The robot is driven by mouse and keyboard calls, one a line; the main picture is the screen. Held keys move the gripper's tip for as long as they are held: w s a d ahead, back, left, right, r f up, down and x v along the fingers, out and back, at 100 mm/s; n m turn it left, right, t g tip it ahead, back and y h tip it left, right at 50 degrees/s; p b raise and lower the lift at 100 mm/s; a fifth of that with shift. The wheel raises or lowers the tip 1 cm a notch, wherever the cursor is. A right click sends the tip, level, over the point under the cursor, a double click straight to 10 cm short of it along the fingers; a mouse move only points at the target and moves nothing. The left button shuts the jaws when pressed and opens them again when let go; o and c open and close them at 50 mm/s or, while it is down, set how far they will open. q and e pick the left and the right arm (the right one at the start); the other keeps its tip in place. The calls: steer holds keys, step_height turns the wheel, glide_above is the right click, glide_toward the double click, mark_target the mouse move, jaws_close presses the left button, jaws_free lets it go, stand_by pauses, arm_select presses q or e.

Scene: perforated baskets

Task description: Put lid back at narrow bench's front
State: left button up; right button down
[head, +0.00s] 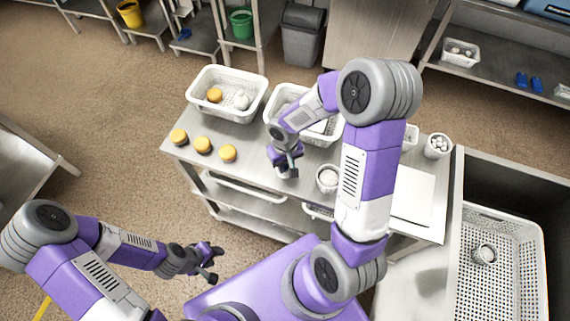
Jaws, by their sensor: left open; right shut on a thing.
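The narrow bench (250,135) is a steel table across the middle of the head view. Several small round things stand near its front left edge, among them an orange-topped one (178,136), another (203,145) and a third (228,153). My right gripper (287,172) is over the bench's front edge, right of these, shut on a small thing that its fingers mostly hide. I cannot tell from this view whether it is the lid. My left gripper (214,265) is open and empty, in front of the bench and apart from it.
A white perforated basket (258,104) holds an orange and a white thing. A second basket (275,98) is partly behind my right arm. A white cup (328,179) stands right of my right gripper. A sink (505,170) with a large basket (530,265) lies at right.

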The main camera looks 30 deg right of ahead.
steer(key=shift+f, duration=0.2)
steer(key=c, duration=1)
jaws_free()
steer(key=shift+r, duration=0.1)
steer(key=shift+r, duration=0.1)
steer(key=shift+r, duration=0.3)
step_height(320, 180, up, 12)
steer(key=p, duration=0.2)
steer(key=shift+f+p, duration=0.2)
steer(key=shift+p, duration=0.1)
